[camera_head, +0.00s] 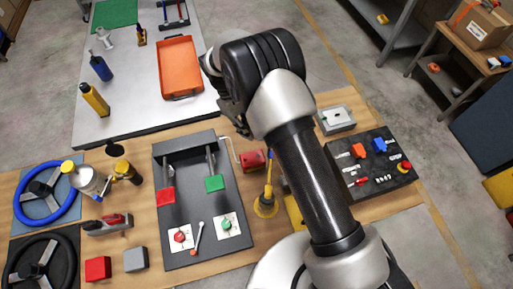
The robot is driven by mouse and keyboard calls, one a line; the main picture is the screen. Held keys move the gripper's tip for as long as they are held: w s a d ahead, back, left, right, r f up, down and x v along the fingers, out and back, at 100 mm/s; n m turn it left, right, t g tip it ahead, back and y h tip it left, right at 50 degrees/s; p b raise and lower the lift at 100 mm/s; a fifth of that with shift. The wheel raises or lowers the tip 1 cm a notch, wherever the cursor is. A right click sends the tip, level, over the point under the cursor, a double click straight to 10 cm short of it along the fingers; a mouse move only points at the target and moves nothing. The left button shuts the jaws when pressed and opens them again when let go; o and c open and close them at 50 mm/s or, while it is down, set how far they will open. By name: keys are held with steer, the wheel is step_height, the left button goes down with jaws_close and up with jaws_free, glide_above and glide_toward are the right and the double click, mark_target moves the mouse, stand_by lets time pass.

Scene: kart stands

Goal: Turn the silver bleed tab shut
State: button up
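The black valve board (377,185) lies on the wooden bench at the right of my arm. It carries a blue handle (380,145), an orange handle (358,150), a red round knob (404,167), a small red piece (361,182) and small pale labels or fittings. I cannot tell which small pale part, if any, is the silver bleed tab. My gripper (232,108) is raised left of the board, beyond the lever panel, apart from the board. It is dark, partly hidden by my wrist, and its fingers are hard to make out.
A dark panel (182,258) with red and green levers lies mid-bench. A grey box (336,120) stands behind the board. A yellow-based tool (266,204) stands left of my arm. Steering wheels (46,190) lie at left. An orange tray (180,66) sits on the far table.

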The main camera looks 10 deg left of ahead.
mark_target(258, 154)
steer(key=x, duration=1)
steer(key=shift+s, duration=0.1)
jaws_close()
steer(key=shift+f, duration=0.1)
